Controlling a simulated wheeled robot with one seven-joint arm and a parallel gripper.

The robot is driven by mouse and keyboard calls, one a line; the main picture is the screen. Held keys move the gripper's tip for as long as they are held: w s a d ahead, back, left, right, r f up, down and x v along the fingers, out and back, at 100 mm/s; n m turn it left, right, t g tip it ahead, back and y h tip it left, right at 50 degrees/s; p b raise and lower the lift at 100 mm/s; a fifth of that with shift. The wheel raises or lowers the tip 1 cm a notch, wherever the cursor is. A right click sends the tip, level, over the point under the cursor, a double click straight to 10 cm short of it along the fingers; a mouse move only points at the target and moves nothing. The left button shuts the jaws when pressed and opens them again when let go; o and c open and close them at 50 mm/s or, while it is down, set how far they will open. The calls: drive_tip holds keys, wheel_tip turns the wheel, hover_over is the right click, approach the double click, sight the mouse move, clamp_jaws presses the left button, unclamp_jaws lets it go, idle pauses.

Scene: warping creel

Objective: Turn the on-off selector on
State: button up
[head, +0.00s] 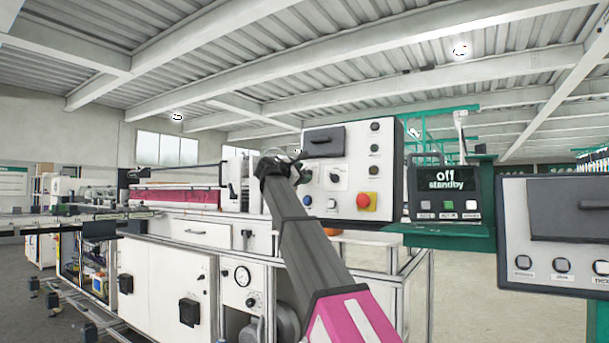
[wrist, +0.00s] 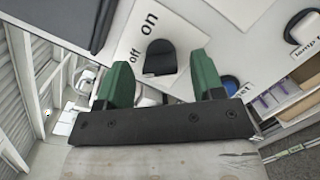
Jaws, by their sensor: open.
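The on-off selector is a black knob (wrist: 160,55) on a white plate marked "off" and "on" in the wrist view. My gripper (wrist: 161,62) has its two green fingers apart, one to each side of the knob in the picture. I cannot tell whether they touch it, or which mark the knob points to. In the head view the selector (head: 336,177) shows small on the white control panel (head: 350,209), just right of my arm's end. The fingers are not clear there.
The panel also carries a red emergency button (head: 367,200) on yellow, a dark handle (head: 323,142) and small round buttons. A blue button (wrist: 229,84) is close to the right finger. A display (head: 445,180) reads "off standby". Another panel (head: 513,230) stands at the right.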

drive_tip(key=shift+w+d, duration=0.5)
drive_tip(key=shift+w, duration=0.05)
drive_tip(key=c, duration=0.9)
drive_tip(key=shift+c, duration=0.2)
